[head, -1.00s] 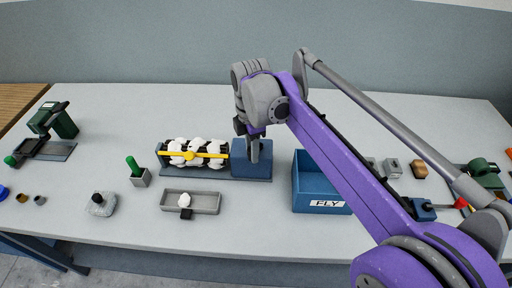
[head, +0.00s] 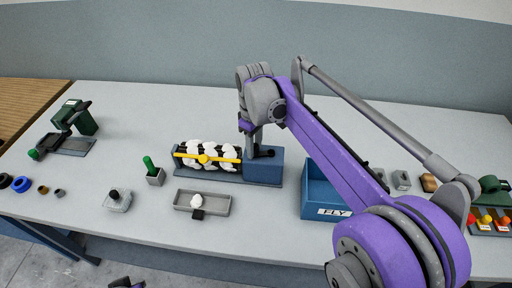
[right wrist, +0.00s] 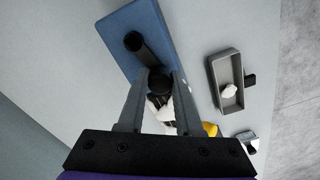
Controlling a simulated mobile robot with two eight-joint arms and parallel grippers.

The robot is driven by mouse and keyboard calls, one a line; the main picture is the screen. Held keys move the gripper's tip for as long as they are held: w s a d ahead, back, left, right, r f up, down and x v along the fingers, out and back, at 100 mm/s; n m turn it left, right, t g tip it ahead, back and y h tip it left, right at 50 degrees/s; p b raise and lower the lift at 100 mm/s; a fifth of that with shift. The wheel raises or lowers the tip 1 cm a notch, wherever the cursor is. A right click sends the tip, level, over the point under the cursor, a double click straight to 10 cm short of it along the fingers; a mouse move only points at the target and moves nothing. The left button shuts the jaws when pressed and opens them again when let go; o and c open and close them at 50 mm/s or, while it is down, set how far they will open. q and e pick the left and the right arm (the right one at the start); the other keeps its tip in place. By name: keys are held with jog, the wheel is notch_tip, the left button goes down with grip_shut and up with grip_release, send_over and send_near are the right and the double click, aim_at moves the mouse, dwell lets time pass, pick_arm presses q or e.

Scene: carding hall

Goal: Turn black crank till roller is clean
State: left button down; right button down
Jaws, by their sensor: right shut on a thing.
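The roller (head: 222,164) lies in a blue stand, with several white fluff tufts (head: 228,151) on it and a yellow bar (head: 190,156) across its front. At its right end is a blue housing (head: 265,170) with the black crank (head: 266,153) on top. My right gripper (head: 250,148) reaches down over the housing's left side. In the right wrist view its fingers (right wrist: 160,100) are shut on the crank's black knob (right wrist: 159,83); the crank's hub end (right wrist: 134,42) lies over the housing. Only a dark piece of my left gripper (head: 127,283) shows at the bottom edge.
A grey tray (head: 222,208) with a white tuft lies in front of the roller. A blue FLY bin (head: 313,197) stands right of the housing, partly behind my arm.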

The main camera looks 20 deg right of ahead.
jog(key=m, duration=0.2)
jog(key=w+m, duration=0.1)
jog(key=shift+w+d+m+p, duration=0.3)
jog(key=shift+d+m, duration=0.05)
jog(key=shift+m, duration=0.05)
jog(key=m, duration=0.1)
jog(key=w+d+m, duration=0.1)
jog(key=m, duration=0.1)
jog(key=shift+m, duration=0.3)
jog(key=m, duration=0.1)
jog(key=d+m+p, duration=0.1)
jog(key=m, duration=0.1)
jog(key=shift+w+d+m, duration=0.25)
jog(key=shift+w+m, duration=0.05)
jog(key=shift+w, duration=0.1)
pick_arm(q)
jog(key=shift+w+r, duration=0.2)
jog(key=shift+r, duration=0.45)
jog(key=shift+w+r, duration=0.2)
jog(key=shift+r, duration=0.4)
pick_arm(e)
jog(key=shift+w+d+m, duration=0.1)
jog(key=shift+d+m, duration=0.35)
jog(key=shift+m, duration=0.55)
jog(key=shift+w+d+m, duration=0.1)
jog(key=shift+d+m, duration=0.3)
jog(key=shift+m, duration=0.6)
jog(key=c, duration=0.6)
grip_release()
